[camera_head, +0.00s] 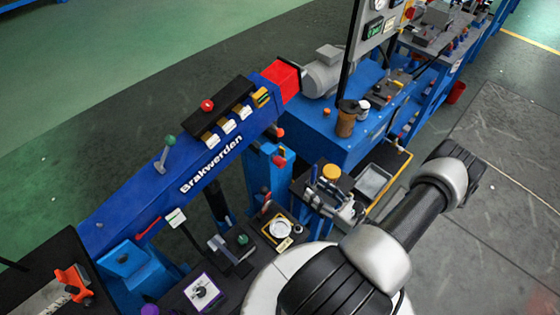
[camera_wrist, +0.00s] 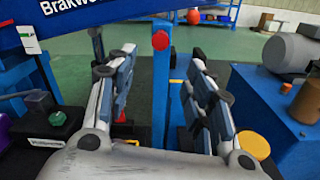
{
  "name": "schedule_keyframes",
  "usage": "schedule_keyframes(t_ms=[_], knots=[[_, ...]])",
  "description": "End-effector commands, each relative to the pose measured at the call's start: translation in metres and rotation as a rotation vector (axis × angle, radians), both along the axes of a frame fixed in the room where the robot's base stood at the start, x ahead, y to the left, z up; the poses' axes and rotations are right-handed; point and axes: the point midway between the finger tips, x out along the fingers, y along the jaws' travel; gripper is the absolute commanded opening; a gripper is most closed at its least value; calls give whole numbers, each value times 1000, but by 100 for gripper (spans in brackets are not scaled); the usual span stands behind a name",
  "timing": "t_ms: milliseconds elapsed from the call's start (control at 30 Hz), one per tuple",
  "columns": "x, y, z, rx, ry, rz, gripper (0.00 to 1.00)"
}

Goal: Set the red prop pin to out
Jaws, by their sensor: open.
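A round red knob (camera_wrist: 160,40), which looks like the red prop pin, sits near the top of a blue upright post (camera_wrist: 161,85). In the head view the red knob (camera_head: 279,161) shows on the blue post under the long blue beam (camera_head: 170,190). My gripper (camera_wrist: 160,72) is open and empty, with one finger on each side of the post in the wrist view. The knob appears between and beyond the fingertips, apart from them. In the head view my gripper (camera_head: 322,186) is low and right of the post. How far the pin stands out is hard to tell.
A yellow disc (camera_wrist: 254,145) is right of my gripper. A brown cup (camera_head: 346,120) stands on the blue machine bed. A grey tray (camera_head: 372,182) is right of my gripper. Open floor is at right.

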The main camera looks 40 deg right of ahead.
Motion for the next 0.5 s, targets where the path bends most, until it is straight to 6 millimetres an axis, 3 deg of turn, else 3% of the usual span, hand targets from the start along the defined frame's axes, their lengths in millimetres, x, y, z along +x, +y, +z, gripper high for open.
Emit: schedule_keyframes(t_ms=[167,500], knots=[[15,1,-2,5,0,-5,48],[86,9,-2,4,0,1,48]])
